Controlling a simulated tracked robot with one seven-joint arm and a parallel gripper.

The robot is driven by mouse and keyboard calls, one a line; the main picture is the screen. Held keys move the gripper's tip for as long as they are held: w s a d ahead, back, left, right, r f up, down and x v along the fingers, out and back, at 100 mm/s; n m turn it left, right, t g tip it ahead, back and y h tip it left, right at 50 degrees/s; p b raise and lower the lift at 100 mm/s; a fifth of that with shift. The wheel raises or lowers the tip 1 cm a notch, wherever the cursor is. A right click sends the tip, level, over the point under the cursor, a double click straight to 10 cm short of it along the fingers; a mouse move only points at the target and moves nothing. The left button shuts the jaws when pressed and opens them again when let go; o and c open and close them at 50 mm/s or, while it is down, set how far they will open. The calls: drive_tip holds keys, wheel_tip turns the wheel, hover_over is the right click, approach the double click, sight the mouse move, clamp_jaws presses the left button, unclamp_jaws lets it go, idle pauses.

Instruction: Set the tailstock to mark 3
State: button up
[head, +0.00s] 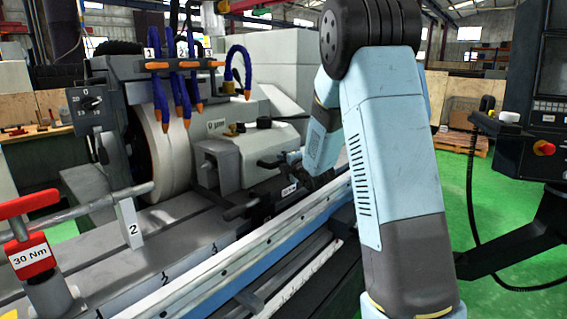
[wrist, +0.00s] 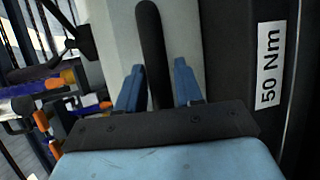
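The grey housing (head: 235,160), which I take to be the tailstock, stands on the machine bed right of the grinding wheel (head: 165,150). Dark lever handles (head: 243,209) stick out at its front. In the wrist view a black lever (wrist: 149,30) stands between the two blue fingers of my gripper (wrist: 158,66). The fingers are open, with a visible gap on each side of the lever. A white "50 Nm" label (wrist: 269,63) is on a dark surface beside it. In the head view my arm partly hides the housing's right side, and my fingers are small there.
A red lever with a "30 Nm" label (head: 31,256) stands at the left front. A plate marked "2" (head: 128,226) stands on the bed, and numbers mark its front edge. Blue coolant hoses (head: 160,100) hang by the wheel. A control panel (head: 545,100) is at the right.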

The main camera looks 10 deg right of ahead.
sight(280, 180)
drive_tip(key=shift+x, duration=1.55)
drive_tip(key=shift+c, duration=0.4)
clamp_jaws()
drive_tip(key=shift+s+f, duration=0.1)
